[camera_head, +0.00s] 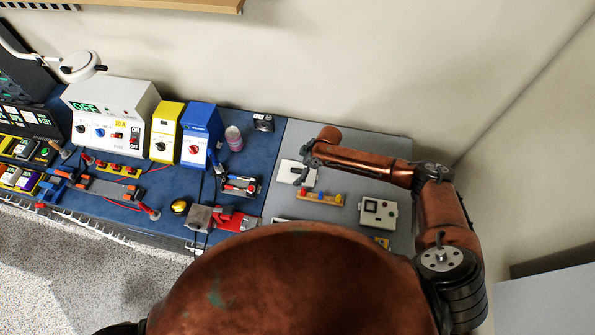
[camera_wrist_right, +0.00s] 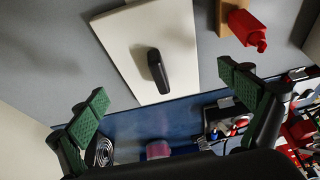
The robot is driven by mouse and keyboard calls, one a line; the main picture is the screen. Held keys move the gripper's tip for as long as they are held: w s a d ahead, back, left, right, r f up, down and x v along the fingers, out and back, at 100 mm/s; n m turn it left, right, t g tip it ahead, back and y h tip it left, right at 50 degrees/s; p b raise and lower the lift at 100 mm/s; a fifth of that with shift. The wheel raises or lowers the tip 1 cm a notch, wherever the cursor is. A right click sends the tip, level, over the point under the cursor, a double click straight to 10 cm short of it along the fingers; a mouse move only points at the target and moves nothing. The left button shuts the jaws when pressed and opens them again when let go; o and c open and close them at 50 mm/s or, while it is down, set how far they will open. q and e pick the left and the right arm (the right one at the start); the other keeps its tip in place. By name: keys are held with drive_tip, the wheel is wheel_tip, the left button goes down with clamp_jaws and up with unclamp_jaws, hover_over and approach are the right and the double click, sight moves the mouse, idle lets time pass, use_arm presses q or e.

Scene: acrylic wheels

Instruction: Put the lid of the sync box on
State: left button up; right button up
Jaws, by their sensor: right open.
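The lid is a flat white plate with a black handle (camera_head: 291,166); it lies on the grey part of the bench. It fills the upper middle of the right wrist view (camera_wrist_right: 125,40), with the handle standing up from it. My right gripper (camera_wrist_right: 164,86) is open, its two green pads well apart on either side of the handle and not touching it. In the head view the right gripper (camera_head: 309,157) is over the lid and partly covers it. A small white box (camera_head: 378,213) with a dark round part, perhaps the sync box, sits right of the lid. My left gripper is not in view.
A wooden block with coloured parts (camera_head: 320,198) lies close to the lid, between it and the white box. A red-and-black device (camera_head: 240,186), a pink can (camera_head: 234,138) and power supplies (camera_head: 199,133) stand to the left. A wall is behind.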

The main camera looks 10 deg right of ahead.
drive_tip(key=shift+x, duration=1.1)
drive_tip(key=shift+c, duration=0.5)
drive_tip(key=c, duration=1.3)
drive_tip(key=shift+r, duration=0.1)
